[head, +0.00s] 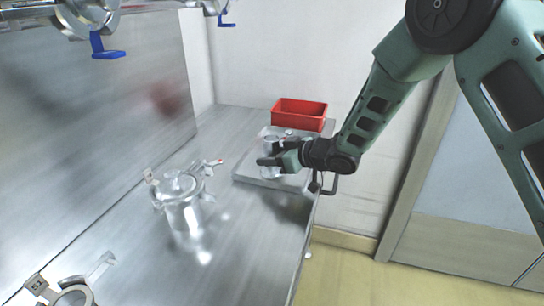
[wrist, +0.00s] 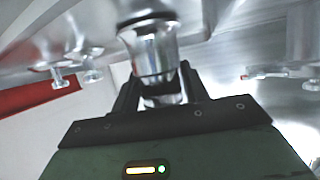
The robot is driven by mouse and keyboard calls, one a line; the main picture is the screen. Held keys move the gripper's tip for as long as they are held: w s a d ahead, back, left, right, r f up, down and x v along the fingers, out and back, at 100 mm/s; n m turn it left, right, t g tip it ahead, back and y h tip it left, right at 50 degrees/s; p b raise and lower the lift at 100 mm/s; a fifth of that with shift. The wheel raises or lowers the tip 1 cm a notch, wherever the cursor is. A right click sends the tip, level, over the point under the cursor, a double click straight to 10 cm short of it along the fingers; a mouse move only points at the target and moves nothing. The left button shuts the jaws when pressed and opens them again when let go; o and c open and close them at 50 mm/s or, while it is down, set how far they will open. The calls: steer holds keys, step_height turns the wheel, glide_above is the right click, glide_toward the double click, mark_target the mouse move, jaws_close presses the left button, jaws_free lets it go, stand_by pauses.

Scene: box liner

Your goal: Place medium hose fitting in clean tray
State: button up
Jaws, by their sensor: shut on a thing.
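My gripper (head: 270,160) is over the pale flat tray (head: 246,178) at the far end of the steel table. It is shut on a shiny metal hose fitting (wrist: 152,48), which stands up between the two fingers in the wrist view, where my gripper (wrist: 160,82) also shows. In the head view the fitting (head: 270,173) is partly hidden by the fingers. I cannot tell whether its base touches the tray. Small metal fittings (wrist: 62,79) show at the left in the wrist view, blurred.
A red bin (head: 300,118) stands behind the pale tray. A large metal vessel (head: 182,205) with clamps stands on the steel table (head: 225,245) in front. Another clamped fitting (head: 72,296) is at the lower left.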

steer(key=o, duration=0.9)
steer(key=shift+f, duration=0.2)
steer(key=shift+c, duration=0.2)
steer(key=o, duration=0.4)
steer(key=shift+r, duration=0.1)
